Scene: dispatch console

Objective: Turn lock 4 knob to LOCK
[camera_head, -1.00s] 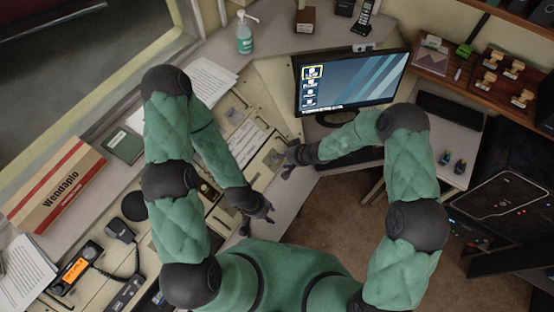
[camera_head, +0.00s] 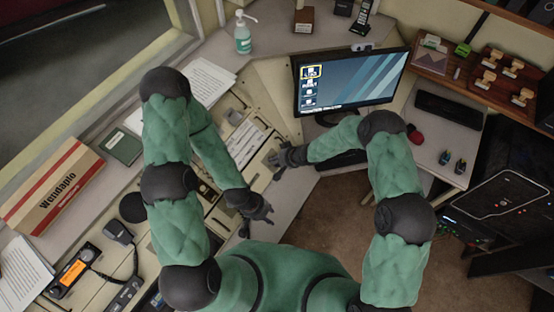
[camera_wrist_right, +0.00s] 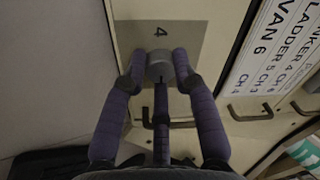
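The lock 4 knob (camera_wrist_right: 159,66) is a round grey knob on a grey plate (camera_wrist_right: 190,38) marked with an upside-down 4 in the right wrist view. My right gripper (camera_wrist_right: 160,68) has its fingers apart around the knob, with one fingertip on each side and a third below it. The fingertips look very close to the knob; I cannot tell whether they press on it. In the head view my right gripper (camera_head: 276,161) is over the console panel and hides the knob. My left gripper (camera_head: 266,213) hangs near the console's front edge, away from the knob; its fingers are too small to read.
A label board (camera_wrist_right: 285,50) and dark handles (camera_wrist_right: 250,113) lie beside the plate. The monitor (camera_head: 350,82) stands right of my right gripper.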

